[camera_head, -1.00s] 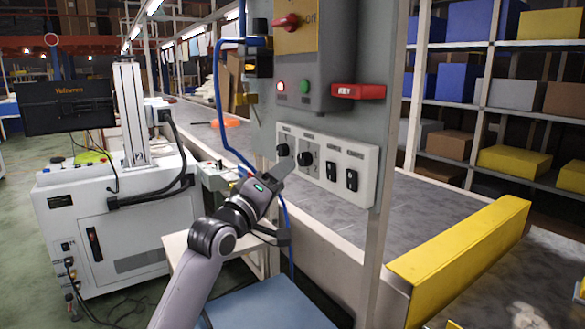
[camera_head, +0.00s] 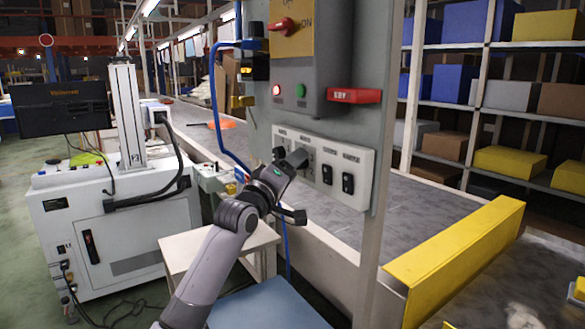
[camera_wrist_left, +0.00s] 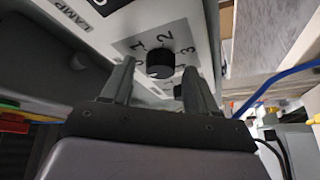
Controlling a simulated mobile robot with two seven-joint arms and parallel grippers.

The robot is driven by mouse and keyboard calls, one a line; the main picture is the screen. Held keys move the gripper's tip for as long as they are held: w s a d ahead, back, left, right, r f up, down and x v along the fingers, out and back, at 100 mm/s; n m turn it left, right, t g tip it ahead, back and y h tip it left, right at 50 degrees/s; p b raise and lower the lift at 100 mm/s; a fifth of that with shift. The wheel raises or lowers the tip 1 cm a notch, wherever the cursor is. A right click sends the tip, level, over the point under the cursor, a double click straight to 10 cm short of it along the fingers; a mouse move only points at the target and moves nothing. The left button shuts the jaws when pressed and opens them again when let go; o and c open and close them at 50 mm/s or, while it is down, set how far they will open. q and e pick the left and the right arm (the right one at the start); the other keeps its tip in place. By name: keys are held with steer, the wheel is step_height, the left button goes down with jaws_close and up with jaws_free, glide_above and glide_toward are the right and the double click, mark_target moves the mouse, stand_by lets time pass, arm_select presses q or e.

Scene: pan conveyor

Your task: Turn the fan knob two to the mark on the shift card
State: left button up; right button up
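The white control plate (camera_head: 360,182) on the grey post carries two black knobs and two black switches. The left knob (camera_head: 279,153) shows in the head view. My left gripper (camera_head: 299,158) is at the second knob and hides it there. In the left wrist view that black knob (camera_wrist_left: 159,63) sits on a grey dial with the digits 1, 2 and 3 readable. The fingers of my left gripper (camera_wrist_left: 159,68) are open on either side of it, with gaps showing. The knob's pointer is not readable. My right gripper is not in view. I cannot make out a shift card.
Above the plate are a red rotary switch (camera_head: 284,27), a red light (camera_head: 277,90), a green button (camera_head: 301,90) and a red key tag (camera_head: 354,96). A blue cable (camera_head: 215,110) runs left of the post. A yellow barrier (camera_head: 455,255) stands at the right.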

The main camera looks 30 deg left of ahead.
arm_select(q)
steer(key=c, duration=1)
steer(key=shift+f, duration=0.1)
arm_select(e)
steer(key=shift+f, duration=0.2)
